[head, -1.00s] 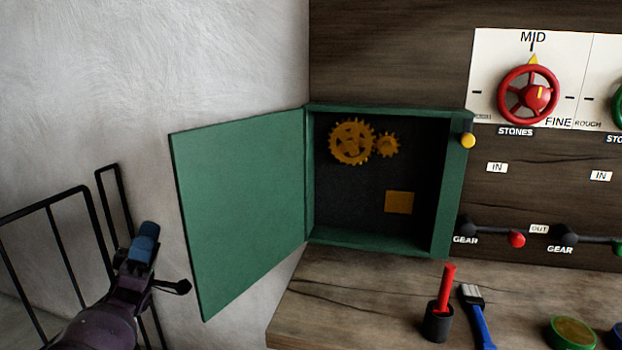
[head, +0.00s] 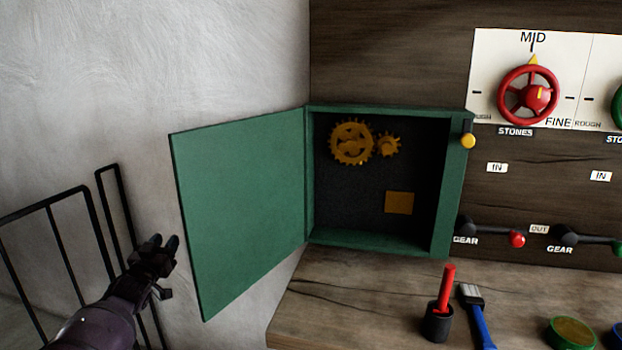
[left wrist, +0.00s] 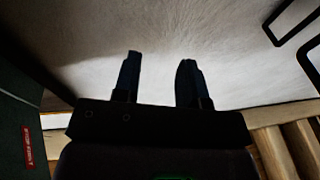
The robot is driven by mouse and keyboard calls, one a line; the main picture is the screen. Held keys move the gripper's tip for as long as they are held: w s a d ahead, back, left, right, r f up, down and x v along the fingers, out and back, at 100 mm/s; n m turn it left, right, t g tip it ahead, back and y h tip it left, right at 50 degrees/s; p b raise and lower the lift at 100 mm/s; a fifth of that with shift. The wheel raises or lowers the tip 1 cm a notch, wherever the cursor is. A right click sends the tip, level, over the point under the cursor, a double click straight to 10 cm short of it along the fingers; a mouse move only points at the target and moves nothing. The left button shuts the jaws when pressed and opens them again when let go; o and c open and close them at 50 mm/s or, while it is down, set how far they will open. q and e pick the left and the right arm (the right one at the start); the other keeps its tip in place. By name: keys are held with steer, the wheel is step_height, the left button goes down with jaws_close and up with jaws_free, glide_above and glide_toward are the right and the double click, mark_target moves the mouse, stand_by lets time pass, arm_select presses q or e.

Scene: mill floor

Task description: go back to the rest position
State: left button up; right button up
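My left gripper (head: 164,246) is at the lower left of the head view, in front of the pale wall and left of the open green door (head: 240,210). It touches nothing that I can see. In the left wrist view my left gripper (left wrist: 160,70) has its two dark fingers apart with only the wall between them, so it is open and empty. My right gripper is in neither view.
The green cabinet (head: 448,190) holds yellow gears (head: 350,158) and its door juts out left. A black rail (head: 68,240) stands beside my left arm. On the wooden bench (head: 340,305) are a red-handled tool (head: 446,290) in a black cup and a blue-handled brush (head: 480,322).

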arm_select(q)
steer(key=s+a+f+m+g+y, duration=0.2)
steer(key=a+f+g+y, duration=0.2)
steer(key=f+g, duration=0.45)
steer(key=s+d+f+h, duration=0.1)
steer(key=s+d+f, duration=0.3)
steer(key=s+f, duration=0.75)
steer(key=s+d+f+h, duration=0.1)
steer(key=s+d+f, duration=0.3)
steer(key=s+f, duration=0.75)
steer(key=s+d+r+n+g, duration=0.1)
steer(key=s+d+r, duration=0.15)
steer(key=s, duration=0.85)
steer(key=s+d+r, duration=0.2)
steer(key=s+r, duration=0.1)
steer(key=s, duration=0.8)
steer(key=s+d+r+n+g, duration=0.1)
steer(key=s+d+r, duration=0.15)
steer(key=s, duration=0.85)
step_height(320, 180, up, 7)
steer(key=t+p, duration=0.1)
steer(key=p, duration=0.6)
steer(key=shift+w+a+h+p, duration=0.25)
steer(key=shift+w+h+p, duration=0.05)
steer(key=shift+w, duration=0.15)
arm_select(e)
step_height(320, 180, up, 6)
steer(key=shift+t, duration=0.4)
